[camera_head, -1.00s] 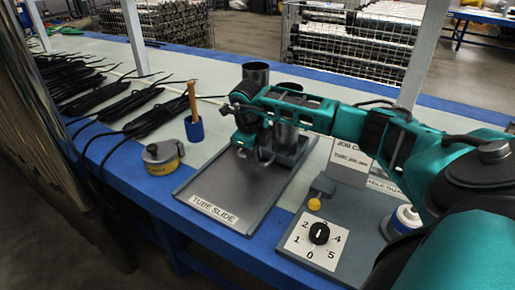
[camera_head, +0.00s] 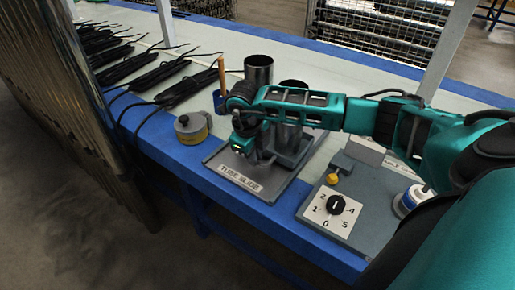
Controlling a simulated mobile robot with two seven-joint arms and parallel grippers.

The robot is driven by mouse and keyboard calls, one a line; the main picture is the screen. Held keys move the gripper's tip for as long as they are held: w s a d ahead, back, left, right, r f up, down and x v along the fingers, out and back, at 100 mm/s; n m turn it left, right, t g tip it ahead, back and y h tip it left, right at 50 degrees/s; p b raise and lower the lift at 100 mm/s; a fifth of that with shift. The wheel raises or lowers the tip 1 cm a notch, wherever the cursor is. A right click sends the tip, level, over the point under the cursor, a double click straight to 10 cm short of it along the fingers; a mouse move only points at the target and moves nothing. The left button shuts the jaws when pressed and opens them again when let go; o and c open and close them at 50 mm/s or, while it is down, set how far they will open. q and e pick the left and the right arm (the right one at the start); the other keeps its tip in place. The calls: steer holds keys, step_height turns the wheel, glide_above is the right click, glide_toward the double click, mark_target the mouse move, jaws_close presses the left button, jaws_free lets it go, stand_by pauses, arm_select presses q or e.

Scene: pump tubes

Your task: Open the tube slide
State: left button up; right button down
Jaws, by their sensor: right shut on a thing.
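The tube slide is a grey tray (camera_head: 216,161) with a "TUBE SLIDE" label (camera_head: 240,179) at its front edge. A grey carriage (camera_head: 297,156) with upright walls sits on the tray, close to its front part. My right gripper (camera_head: 245,147) points down over the tray's front left, just behind the label. It is shut on the carriage's front handle (camera_head: 264,155), though the fingers and arm partly hide the contact. Two dark cylinders stand behind, one tall (camera_head: 258,72) and one partly hidden by my arm (camera_head: 293,84). My left gripper is not in view.
A yellow-grey round tin (camera_head: 192,128) stands left of the tray. A wooden-handled tool (camera_head: 221,78) stands behind it. Right of the tray is a dial panel (camera_head: 335,205) with a yellow knob (camera_head: 332,179) and a white bottle (camera_head: 412,200). Black tubes (camera_head: 165,72) lie at the back left.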

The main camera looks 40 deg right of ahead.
steer(key=shift+a, duration=0.1)
steer(key=c, duration=1.2)
jaws_free()
steer(key=shift+o, duration=0.2)
steer(key=shift+r, duration=0.1)
step_height(320, 180, up, 12)
steer(key=a+p, duration=0.2)
steer(key=shift+s+r+p, duration=0.25)
steer(key=shift+s+p, duration=0.1)
steer(key=shift+p, duration=0.05)
steer(key=shift+a, duration=0.1)
